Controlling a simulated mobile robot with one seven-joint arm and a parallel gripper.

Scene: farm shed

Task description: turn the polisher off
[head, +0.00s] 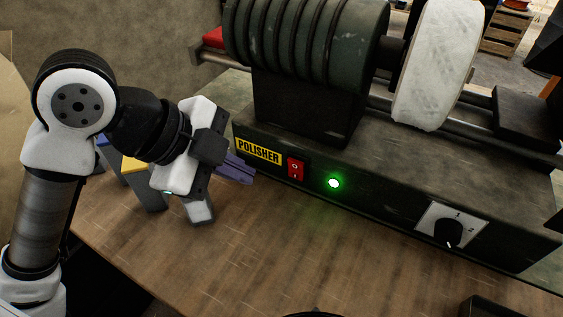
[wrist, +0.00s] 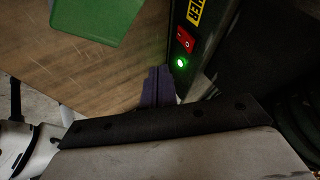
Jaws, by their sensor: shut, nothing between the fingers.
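The polisher (head: 400,205) is a dark green bench machine with a ribbed motor housing and a white buffing wheel (head: 436,62). On its front are a yellow POLISHER label (head: 258,150), a red rocker switch (head: 296,168), a glowing green light (head: 334,183) and a black dial (head: 448,231). The switch (wrist: 186,39) and lit light (wrist: 181,63) also show in the wrist view. My gripper (head: 249,172) is shut and empty, its purple fingers close to the front face, left of the switch and below the label. In the wrist view the fingertips (wrist: 158,72) are apart from the switch.
The wooden bench top (head: 290,260) is clear in front of the polisher. Behind my gripper stands a yellow-topped object (head: 135,165). A green object (wrist: 97,18) shows at the top of the wrist view. A dark object (head: 490,307) sits at the bench's lower right.

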